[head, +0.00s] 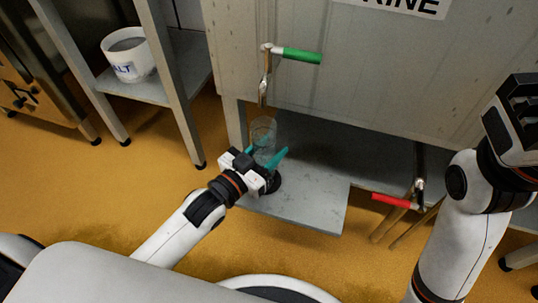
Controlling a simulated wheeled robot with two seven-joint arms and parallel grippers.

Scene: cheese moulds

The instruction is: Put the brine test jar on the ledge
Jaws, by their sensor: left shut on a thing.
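The brine test jar (263,128) is a clear, see-through cylinder below the spout of the green-handled tap. My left gripper (268,160) has teal fingers and is shut around the jar's lower part. The jar looks roughly upright. The ledge (310,207) is a grey slab at the foot of the tank, under the jar and my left gripper. A dark round patch shows by the gripper on the ledge. The gripper hides the jar's bottom, so I cannot tell whether it touches the ledge. My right gripper (515,110) is at the right edge, away from the jar; its fingers are unclear.
The tank (400,80) rises behind the ledge. The green-handled tap (300,55) hangs just above the jar. A red-handled valve (392,202) sticks out to the right. A white salt tub (130,65) stands on a shelf at left. The ledge's front right is bare.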

